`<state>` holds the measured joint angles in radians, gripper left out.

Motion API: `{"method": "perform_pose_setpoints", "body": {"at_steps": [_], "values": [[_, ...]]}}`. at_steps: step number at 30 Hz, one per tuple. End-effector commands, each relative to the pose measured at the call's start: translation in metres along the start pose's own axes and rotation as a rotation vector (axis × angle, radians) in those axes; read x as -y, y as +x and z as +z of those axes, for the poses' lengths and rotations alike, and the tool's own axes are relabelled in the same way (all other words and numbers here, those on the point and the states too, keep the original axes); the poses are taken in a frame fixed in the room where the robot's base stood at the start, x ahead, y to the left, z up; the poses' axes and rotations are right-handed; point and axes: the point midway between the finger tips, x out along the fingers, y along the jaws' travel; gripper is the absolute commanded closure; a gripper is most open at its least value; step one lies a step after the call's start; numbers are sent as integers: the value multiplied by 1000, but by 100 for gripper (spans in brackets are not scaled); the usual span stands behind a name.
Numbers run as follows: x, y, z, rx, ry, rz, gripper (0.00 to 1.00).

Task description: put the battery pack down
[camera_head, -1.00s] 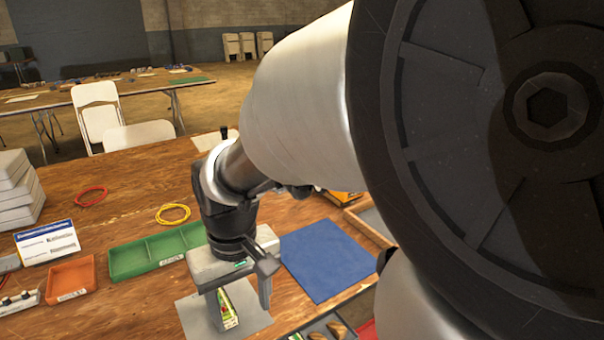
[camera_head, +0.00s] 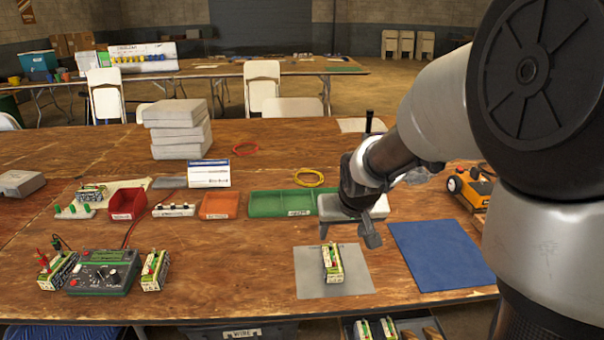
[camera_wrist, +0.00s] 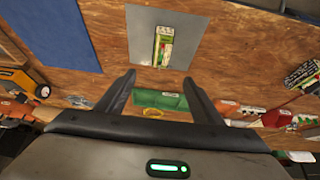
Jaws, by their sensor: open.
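The battery pack (camera_head: 332,263), a small cream and green block with printed sides, rests on the grey mat (camera_head: 308,280) near the table's front edge. It also shows in the wrist view (camera_wrist: 163,47), on the same mat (camera_wrist: 141,28), beyond my fingertips. My gripper (camera_head: 347,236) is open and empty, just behind and above the pack in the head view. In the wrist view, my two dark fingers (camera_wrist: 159,80) are spread wide with nothing between them. They appear clear of the pack.
A blue mat (camera_head: 440,255) lies right of the grey mat. Green (camera_head: 268,203), orange (camera_head: 219,206) and red (camera_head: 128,203) bins stand behind to the left. A tester (camera_head: 103,272) sits between two similar packs at left. An orange machine (camera_head: 472,187) stands at right.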

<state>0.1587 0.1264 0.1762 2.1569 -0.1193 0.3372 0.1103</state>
Motion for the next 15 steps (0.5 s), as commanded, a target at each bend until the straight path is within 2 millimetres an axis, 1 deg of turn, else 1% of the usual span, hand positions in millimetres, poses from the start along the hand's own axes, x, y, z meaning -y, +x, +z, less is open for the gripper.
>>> {"method": "perform_pose_setpoints", "body": {"at_steps": [1,5,8,15], "values": [[1,12,0,3,2,-6,39],[2,30,-1,2,5,-13,39],[3,48,0,4,5,-14,39],[4,101,2,7,5,-13,39]]}}
